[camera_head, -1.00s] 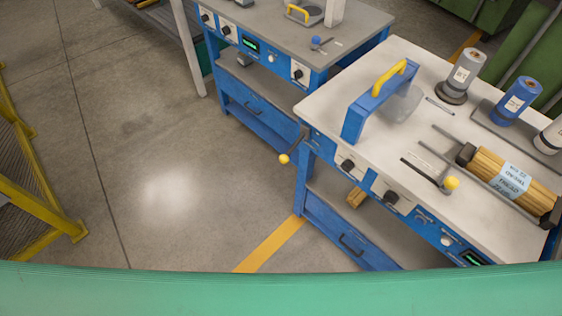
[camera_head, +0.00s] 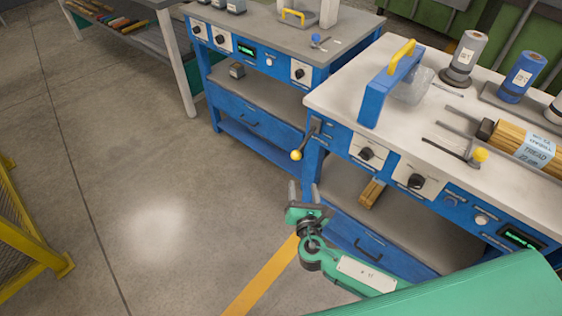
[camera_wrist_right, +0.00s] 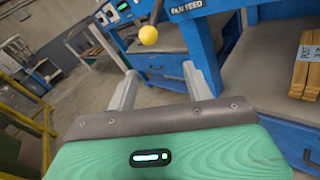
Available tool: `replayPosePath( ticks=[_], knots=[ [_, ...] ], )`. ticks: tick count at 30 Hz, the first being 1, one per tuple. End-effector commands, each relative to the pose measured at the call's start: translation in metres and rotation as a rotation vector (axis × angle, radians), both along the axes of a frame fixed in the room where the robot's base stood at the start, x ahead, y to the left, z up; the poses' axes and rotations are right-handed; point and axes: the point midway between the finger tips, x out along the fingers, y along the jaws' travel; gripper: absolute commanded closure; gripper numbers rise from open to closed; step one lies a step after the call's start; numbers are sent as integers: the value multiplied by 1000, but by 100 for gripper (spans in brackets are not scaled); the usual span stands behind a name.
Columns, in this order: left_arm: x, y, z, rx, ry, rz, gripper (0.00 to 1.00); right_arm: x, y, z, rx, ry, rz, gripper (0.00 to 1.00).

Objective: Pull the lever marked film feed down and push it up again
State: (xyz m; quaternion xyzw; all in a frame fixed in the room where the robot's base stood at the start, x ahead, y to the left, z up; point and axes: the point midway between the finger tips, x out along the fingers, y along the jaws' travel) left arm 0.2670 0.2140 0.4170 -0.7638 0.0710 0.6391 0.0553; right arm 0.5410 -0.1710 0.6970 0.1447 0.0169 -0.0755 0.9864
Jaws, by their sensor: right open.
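The film feed lever (camera_head: 296,155) has a yellow ball knob on a dark arm at the left front corner of the right blue bench. In the right wrist view its yellow ball (camera_wrist_right: 148,36) hangs beside the label plate reading FILM FEED (camera_wrist_right: 187,9). The lever points downward and outward from its mount. My right gripper (camera_head: 304,190) is open and empty, below the knob in the head view, with its fingers pointing up toward it. In the right wrist view the ball shows beyond the gap between the fingers (camera_wrist_right: 165,78), apart from them. My left gripper is out of view.
The right bench top (camera_head: 345,85) carries a blue frame with a yellow handle (camera_head: 402,52), spools and a bundle of wooden rods (camera_head: 520,145). Another bench (camera_head: 270,25) is behind. Open floor lies left.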

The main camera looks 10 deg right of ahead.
Motion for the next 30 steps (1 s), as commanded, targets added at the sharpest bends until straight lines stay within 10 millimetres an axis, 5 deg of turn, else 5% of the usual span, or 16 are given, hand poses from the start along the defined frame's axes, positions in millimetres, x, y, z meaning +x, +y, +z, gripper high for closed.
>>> replayPosePath(
  ticks=[8, 21, 30],
  knots=[
    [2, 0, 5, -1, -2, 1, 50, 15, 3, 21, -56, -54, 10, 48],
    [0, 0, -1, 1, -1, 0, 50, 103, -9, 20, -53, -52, 9, 48],
    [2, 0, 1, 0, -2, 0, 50, 133, -13, 19, -51, -50, 10, 48]
  ],
)
